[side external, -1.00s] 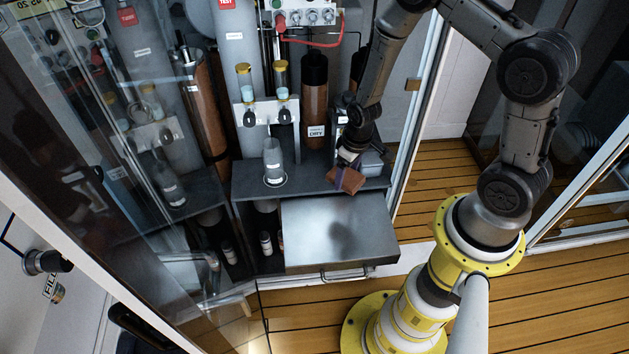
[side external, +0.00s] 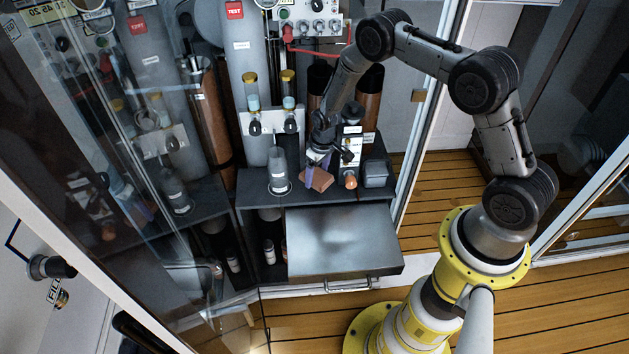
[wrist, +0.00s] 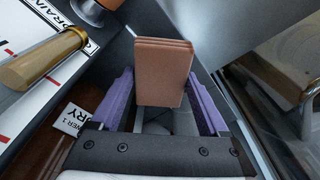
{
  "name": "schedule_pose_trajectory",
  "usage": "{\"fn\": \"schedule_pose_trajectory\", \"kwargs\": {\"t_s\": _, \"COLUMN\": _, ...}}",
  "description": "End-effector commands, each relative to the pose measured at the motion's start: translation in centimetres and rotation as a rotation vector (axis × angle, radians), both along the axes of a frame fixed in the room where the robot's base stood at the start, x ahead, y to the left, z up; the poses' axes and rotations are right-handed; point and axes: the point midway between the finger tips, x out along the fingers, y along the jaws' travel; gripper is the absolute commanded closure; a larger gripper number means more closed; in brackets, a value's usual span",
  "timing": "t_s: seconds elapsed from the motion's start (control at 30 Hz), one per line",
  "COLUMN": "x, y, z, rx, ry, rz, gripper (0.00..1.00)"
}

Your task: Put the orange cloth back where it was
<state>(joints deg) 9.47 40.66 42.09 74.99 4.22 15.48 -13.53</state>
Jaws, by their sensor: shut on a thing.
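The orange cloth (side external: 318,179), a folded brownish-orange block, is in my gripper (side external: 318,160) above the dark shelf (side external: 345,190). In the wrist view the cloth (wrist: 163,72) stands between the two purple fingers of my gripper (wrist: 165,100), its folded layers showing at the top edge. My gripper is shut on it. In the side view the cloth is just right of the grey bottle on the shelf; whether it touches the shelf I cannot tell.
A grey bottle (side external: 278,172) stands on the shelf to the left. A small orange-topped bottle (side external: 351,180) and a grey box (side external: 375,174) stand to the right. Below, a metal drawer (side external: 345,240) juts out. Tall cylinders rise behind.

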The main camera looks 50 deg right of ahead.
Motion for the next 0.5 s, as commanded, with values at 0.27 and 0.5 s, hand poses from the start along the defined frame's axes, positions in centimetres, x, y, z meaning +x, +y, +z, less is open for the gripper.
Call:
{"fn": "schedule_pose_trajectory", "kwargs": {"t_s": 0.27, "x": 1.1, "y": -0.2, "z": -1.9, "rx": 0.0, "ry": 0.002, "rz": 0.0, "gripper": 0.82}}
{"fn": "schedule_pose_trajectory", "kwargs": {"t_s": 0.5, "x": 1.1, "y": -0.2, "z": -4.4, "rx": 0.0, "ry": -0.001, "rz": -0.001, "gripper": 0.82}}
